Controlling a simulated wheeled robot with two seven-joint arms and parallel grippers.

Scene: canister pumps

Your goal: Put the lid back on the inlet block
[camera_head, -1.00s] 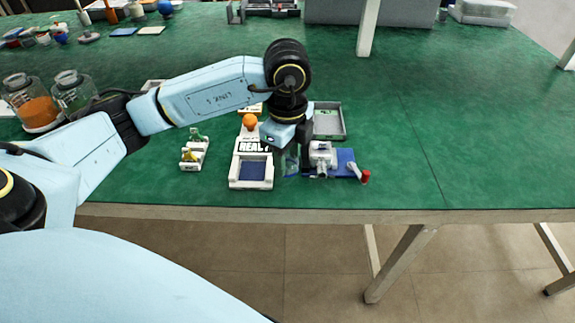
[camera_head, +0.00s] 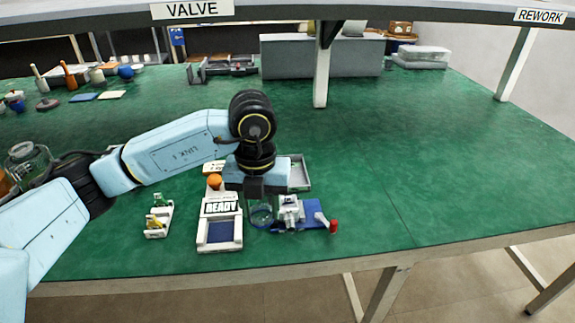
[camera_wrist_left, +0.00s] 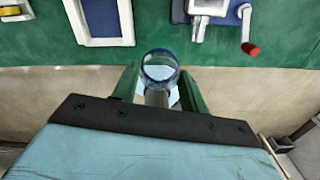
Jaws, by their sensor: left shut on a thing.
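My left gripper (camera_head: 262,203) is shut on a clear round cup-like piece with a blue rim (camera_head: 262,216); I cannot tell if this is the lid. In the left wrist view the piece (camera_wrist_left: 160,57) sits between the green fingers (camera_wrist_left: 160,80). The white pump block (camera_head: 290,212), which looks like the inlet block, stands on a blue plate (camera_head: 313,208) just right of the held piece. A crank with a red knob (camera_head: 333,226) is at its right. The block's top is partly hidden by my gripper. My right gripper is not in view.
A white tray marked READY with a dark blue pad (camera_head: 221,232) lies left of the gripper. A small white rack (camera_head: 158,222) stands further left. A grey tray (camera_head: 300,174) is behind the block. The table's front edge is close; the right side is clear.

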